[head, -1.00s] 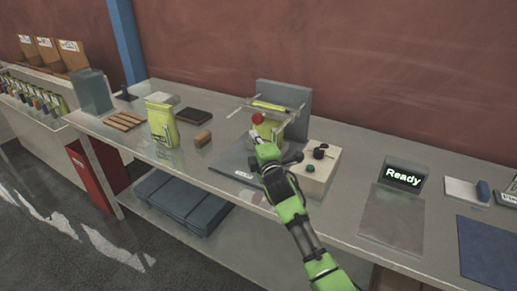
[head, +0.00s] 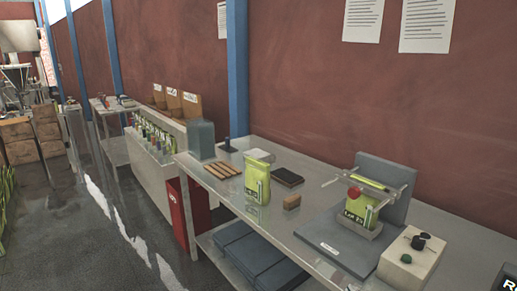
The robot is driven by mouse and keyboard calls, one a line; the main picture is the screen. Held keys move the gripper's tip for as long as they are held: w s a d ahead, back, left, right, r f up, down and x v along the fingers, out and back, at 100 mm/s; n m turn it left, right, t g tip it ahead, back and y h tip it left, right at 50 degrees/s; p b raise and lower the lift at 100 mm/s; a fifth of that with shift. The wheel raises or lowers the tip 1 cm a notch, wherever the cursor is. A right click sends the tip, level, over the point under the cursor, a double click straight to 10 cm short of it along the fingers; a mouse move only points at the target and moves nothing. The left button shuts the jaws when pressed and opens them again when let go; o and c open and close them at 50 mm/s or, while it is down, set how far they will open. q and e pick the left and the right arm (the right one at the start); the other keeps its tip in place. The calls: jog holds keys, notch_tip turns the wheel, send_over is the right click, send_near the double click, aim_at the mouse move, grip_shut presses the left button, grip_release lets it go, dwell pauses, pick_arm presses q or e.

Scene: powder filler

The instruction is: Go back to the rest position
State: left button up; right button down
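Neither of my grippers shows in the head view now, so whether they are open or shut is hidden. Another green and yellow pouch (head: 257,181) stands upright on the bench to the left of the station.

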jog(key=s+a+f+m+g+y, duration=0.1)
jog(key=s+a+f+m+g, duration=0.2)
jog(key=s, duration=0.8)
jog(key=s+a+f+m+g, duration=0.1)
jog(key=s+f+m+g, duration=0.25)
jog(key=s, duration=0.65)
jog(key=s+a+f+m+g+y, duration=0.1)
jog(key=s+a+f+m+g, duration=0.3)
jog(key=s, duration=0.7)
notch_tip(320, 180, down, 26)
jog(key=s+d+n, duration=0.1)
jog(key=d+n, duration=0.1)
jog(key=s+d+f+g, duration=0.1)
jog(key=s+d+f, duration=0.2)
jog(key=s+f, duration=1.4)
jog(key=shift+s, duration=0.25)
